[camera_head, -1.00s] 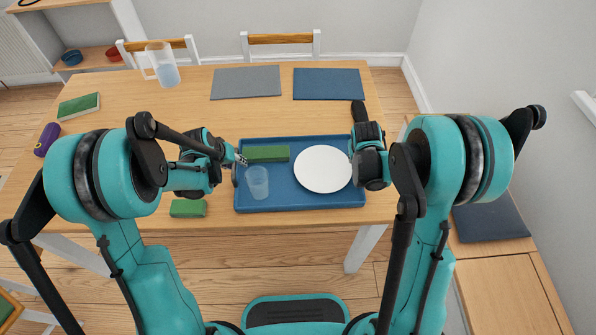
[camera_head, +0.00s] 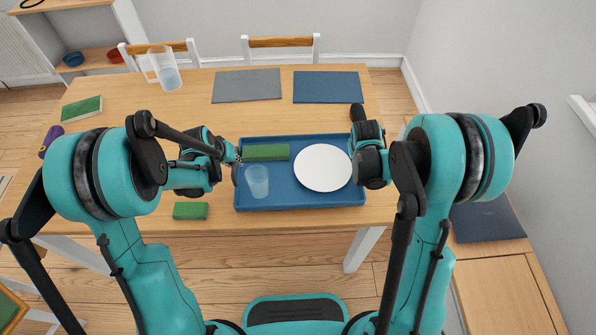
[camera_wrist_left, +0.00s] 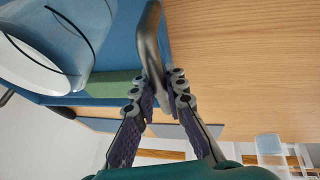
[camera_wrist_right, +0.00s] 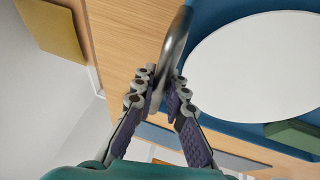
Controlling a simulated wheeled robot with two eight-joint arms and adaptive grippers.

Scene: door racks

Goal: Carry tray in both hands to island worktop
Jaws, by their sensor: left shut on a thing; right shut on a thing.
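The blue tray (camera_head: 300,199) is at the table's near edge in the head view. It carries a clear cup (camera_head: 257,181), a green block (camera_head: 265,152) and a white round plate (camera_head: 323,168). My left gripper (camera_head: 238,158) is shut on the tray's left handle, a dark metal bar (camera_wrist_left: 153,45) in the left wrist view. My right gripper (camera_wrist_right: 165,85) is shut on the right handle (camera_wrist_right: 176,40), seen in the right wrist view. The tray looks level. I cannot tell how high it is above the table.
The wooden table (camera_head: 210,112) holds a grey mat (camera_head: 247,86), a blue mat (camera_head: 328,87), a pitcher (camera_head: 165,67) and a green book (camera_head: 81,108). Another green block (camera_head: 190,211) lies left of the tray. A lower wooden surface (camera_head: 495,270) is at right.

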